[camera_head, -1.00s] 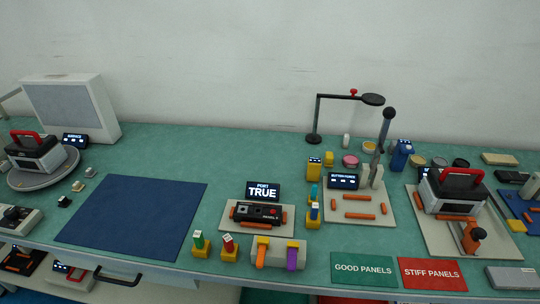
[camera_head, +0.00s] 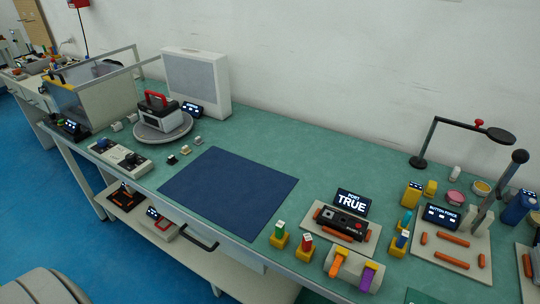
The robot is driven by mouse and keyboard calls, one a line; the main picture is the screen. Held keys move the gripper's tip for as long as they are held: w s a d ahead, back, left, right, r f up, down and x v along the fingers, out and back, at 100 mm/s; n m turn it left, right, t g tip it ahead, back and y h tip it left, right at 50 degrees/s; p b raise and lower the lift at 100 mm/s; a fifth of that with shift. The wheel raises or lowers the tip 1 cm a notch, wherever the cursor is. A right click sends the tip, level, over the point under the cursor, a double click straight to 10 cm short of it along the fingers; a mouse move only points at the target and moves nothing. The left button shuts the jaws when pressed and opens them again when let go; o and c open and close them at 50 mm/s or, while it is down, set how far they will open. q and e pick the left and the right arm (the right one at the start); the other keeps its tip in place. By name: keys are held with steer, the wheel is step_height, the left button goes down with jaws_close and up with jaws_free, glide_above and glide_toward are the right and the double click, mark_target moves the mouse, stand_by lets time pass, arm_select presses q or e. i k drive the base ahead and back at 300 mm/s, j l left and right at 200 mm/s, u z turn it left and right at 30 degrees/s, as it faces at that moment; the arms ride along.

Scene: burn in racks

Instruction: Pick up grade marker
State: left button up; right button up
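Which object is the grade marker is not clear from this view. A green-topped piece (camera_head: 280,229) and a red-topped piece (camera_head: 306,242) stand upright in small yellow bases near the bench's front edge. A blue-topped piece (camera_head: 403,239) and a teal piece (camera_head: 406,219) stand in similar yellow bases further right. A pale holder (camera_head: 347,266) in front carries an orange piece (camera_head: 337,263) and a purple piece (camera_head: 368,276). Neither of my grippers is in view.
A blue mat (camera_head: 228,192) lies bare on the green bench (camera_head: 290,146). A dark device sits on a tray beneath the "PORT TRUE" display (camera_head: 352,201). A turntable (camera_head: 162,131) bears a red-handled case. A lamp stand (camera_head: 430,145) rises at the right. Blue floor (camera_head: 60,225) is open at the left.

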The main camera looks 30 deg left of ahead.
mark_target(117, 126)
steer(key=u, duration=2)
steer(key=i+j+z, duration=0.15)
steer(key=i+j, duration=0.6)
steer(key=i+j+z, duration=0.1)
steer(key=i+j, duration=0.6)
steer(key=j, duration=0.2)
